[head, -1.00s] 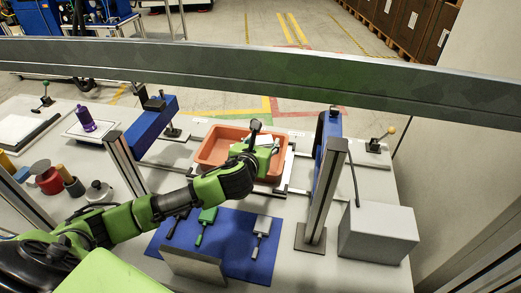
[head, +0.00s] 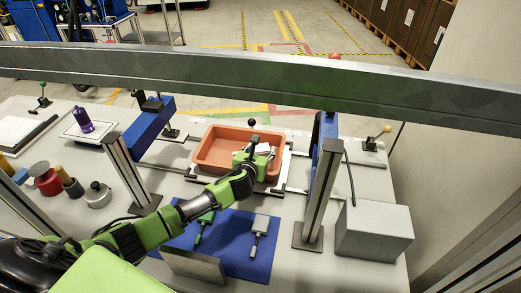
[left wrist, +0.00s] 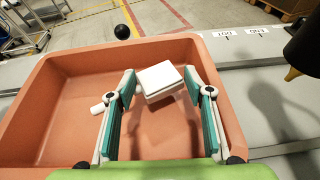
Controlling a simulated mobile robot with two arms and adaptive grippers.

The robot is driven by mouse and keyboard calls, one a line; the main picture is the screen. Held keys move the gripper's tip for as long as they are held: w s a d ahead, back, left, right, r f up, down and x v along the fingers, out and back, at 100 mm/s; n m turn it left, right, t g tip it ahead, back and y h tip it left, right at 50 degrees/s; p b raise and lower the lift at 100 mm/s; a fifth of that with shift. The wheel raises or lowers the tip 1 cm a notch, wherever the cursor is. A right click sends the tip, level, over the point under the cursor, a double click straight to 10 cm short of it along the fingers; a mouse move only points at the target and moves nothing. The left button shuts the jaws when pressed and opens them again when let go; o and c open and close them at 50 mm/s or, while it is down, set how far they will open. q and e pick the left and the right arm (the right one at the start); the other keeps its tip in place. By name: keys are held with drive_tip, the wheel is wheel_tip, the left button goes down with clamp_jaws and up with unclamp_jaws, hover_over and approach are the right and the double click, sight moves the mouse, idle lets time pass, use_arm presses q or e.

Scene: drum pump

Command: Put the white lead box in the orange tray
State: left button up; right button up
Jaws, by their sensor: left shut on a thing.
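The orange tray (head: 222,143) stands on the table between two upright posts, and its inside fills much of the left wrist view (left wrist: 75,105). My left gripper (head: 262,155) is over the tray's right front part. In the left wrist view its two teal fingers (left wrist: 160,88) are closed on the white lead box (left wrist: 160,79), a small white block held tilted between the fingertips. The box shows small and partly covered in the head view (head: 265,148). I cannot tell whether it touches the tray floor. My right gripper is not in view.
A blue mat (head: 225,258) with a green-handled and a grey tool lies in front of the tray. A grey box (head: 374,232) stands to the right.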

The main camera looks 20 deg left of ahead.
use_arm(q)
drive_tip(key=shift+f, duration=0.1)
drive_tip(key=shift+f+b, duration=0.3)
drive_tip(key=shift+f, duration=0.2)
drive_tip(key=o, duration=1.1)
drive_tip(key=shift+o, duration=0.2)
drive_tip(key=shift+r+p, duration=0.35)
drive_tip(key=shift+r, duration=0.3)
drive_tip(key=v, duration=1.2)
drive_tip(key=shift+b, duration=0.4)
